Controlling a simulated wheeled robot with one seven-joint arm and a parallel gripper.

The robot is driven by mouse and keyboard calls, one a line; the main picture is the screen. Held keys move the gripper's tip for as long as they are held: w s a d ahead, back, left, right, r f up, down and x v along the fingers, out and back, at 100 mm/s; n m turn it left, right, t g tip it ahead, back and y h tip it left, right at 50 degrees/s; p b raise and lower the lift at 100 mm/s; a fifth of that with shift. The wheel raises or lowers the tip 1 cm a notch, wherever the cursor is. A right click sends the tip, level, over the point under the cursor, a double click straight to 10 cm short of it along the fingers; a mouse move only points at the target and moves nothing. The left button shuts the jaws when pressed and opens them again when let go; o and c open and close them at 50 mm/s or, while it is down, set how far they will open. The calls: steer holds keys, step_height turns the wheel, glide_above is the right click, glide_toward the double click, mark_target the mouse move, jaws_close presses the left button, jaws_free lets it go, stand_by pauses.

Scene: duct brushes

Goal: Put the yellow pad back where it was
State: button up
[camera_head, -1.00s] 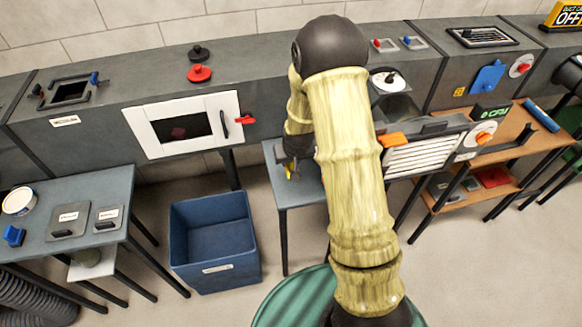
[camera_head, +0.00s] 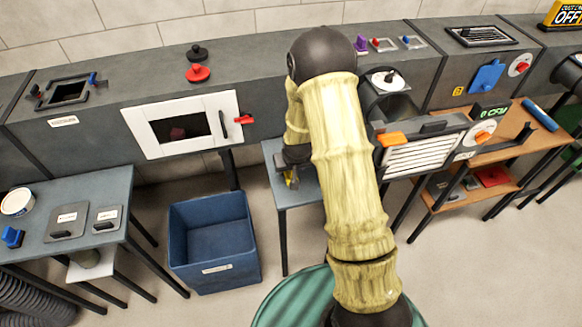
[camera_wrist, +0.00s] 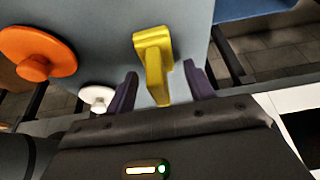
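The yellow pad (camera_wrist: 153,50) is in the wrist view on a grey-blue table top, with a narrow upright part toward my gripper. In the head view a small bit of the yellow pad (camera_head: 291,179) shows below my wrist, at the small table's left side; my arm hides the rest. My gripper (camera_wrist: 160,72) is open, with one dark purple finger on each side of the pad. Gaps show between the pad and both fingers.
An orange round knob-like piece (camera_wrist: 38,57) and a white one (camera_wrist: 97,97) are left of the pad. A blue bin (camera_head: 213,242) stands on the floor left of the small table (camera_head: 300,196). The grey duct (camera_head: 270,85) runs behind, with a white-framed window (camera_head: 182,124).

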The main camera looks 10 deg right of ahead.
steer(key=shift+r, duration=0.1)
steer(key=shift+s+r, duration=0.15)
steer(key=shift+r, duration=0.45)
steer(key=v, duration=1.1)
steer(key=shift+f, duration=0.15)
steer(key=s+r+g, duration=0.1)
steer(key=s+r, duration=0.3)
steer(key=s, duration=0.4)
steer(key=s+r, duration=0.4)
steer(key=s, duration=0.5)
steer(key=shift+r+g, duration=0.15)
steer(key=shift+g, duration=0.25)
steer(key=shift+r+p, duration=0.1)
steer(key=shift+p, duration=0.2)
